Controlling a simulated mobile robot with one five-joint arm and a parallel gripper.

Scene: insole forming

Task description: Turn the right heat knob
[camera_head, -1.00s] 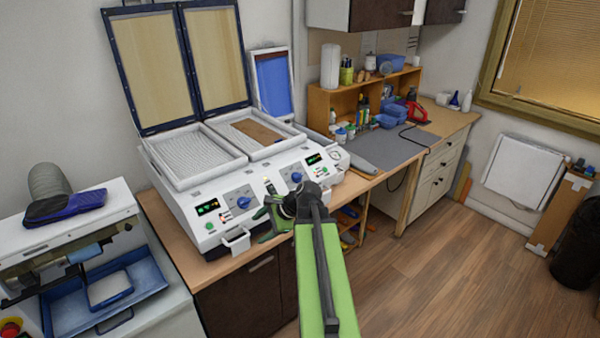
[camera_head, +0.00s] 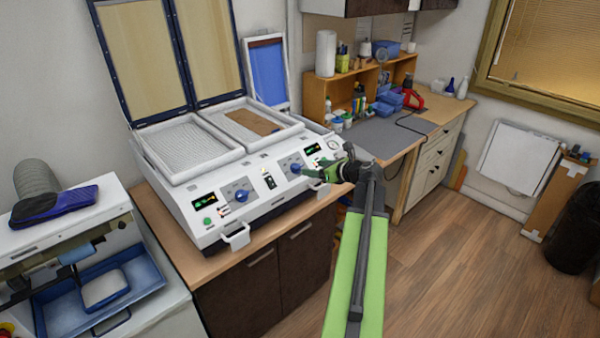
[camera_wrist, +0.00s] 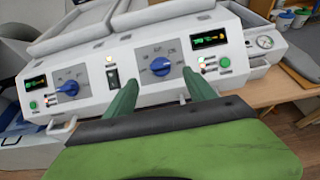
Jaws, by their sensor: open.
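The right heat knob (camera_wrist: 161,66) is blue and sits on a grey dial plate on the sloped front of the white forming machine (camera_head: 205,216). In the head view the right knob (camera_head: 295,168) shows just left of my gripper (camera_head: 318,171). In the wrist view my green fingers (camera_wrist: 157,90) are spread apart and empty, one low on each side of the knob, and do not appear to touch it. The left heat knob (camera_wrist: 70,88) is also blue, and in the head view it (camera_head: 241,195) sits on its own plate.
A black switch (camera_wrist: 112,78) lies between the two dial plates. A green button (camera_wrist: 224,62) and a lit display (camera_wrist: 209,39) are right of the right knob. White handles (camera_head: 236,235) stick out at the machine's front. Open floor (camera_head: 440,255) lies to the right.

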